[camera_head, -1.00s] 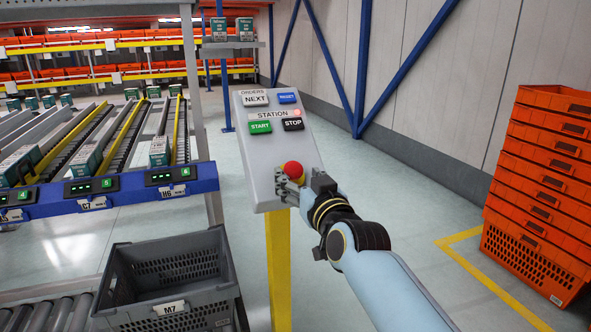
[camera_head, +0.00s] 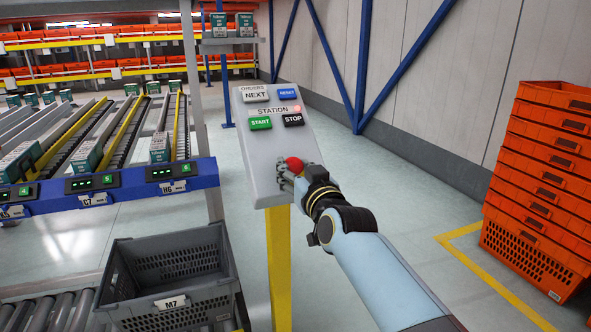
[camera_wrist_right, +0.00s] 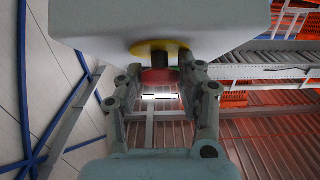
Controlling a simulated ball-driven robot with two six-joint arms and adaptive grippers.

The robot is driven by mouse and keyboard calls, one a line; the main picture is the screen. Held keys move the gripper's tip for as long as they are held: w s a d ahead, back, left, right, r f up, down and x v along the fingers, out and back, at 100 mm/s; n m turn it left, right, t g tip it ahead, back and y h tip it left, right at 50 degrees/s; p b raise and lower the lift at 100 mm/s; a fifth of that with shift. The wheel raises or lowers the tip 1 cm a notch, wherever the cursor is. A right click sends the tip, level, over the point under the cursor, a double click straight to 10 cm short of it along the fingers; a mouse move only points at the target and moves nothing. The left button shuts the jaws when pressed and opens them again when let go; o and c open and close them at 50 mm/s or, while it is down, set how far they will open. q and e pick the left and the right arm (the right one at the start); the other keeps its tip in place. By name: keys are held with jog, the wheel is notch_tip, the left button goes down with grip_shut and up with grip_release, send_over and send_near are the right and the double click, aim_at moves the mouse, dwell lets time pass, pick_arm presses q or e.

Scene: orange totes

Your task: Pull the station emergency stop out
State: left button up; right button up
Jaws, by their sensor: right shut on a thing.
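The station emergency stop (camera_head: 294,164) is a red mushroom button low on the tilted grey control panel (camera_head: 264,170). My right gripper (camera_head: 289,177) is at the button and partly covers it. In the right wrist view, the red head (camera_wrist_right: 159,76) sits between the two fingers of my right gripper (camera_wrist_right: 160,78), which is shut on it. My left gripper is not in view.
Above the button are NEXT (camera_head: 256,96), RESET (camera_head: 287,93), START (camera_head: 260,123) and STOP (camera_head: 293,120) buttons. A yellow post (camera_head: 278,265) carries the panel. A grey tote (camera_head: 170,275) stands left; orange totes (camera_head: 535,185) are stacked right.

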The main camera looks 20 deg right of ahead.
grip_shut()
jog(key=shift+s+r+p, duration=0.35)
jog(key=shift+r+p, duration=0.1)
jog(key=shift+r, duration=0.05)
jog(key=o, duration=1.3)
grip_release()
jog(key=shift+s, duration=0.1)
jog(key=shift+s+f, duration=0.1)
jog(key=shift+s, duration=0.2)
jog(key=s, duration=1.1)
jog(key=shift+s+d, duration=0.15)
jog(key=shift+d, duration=0.05)
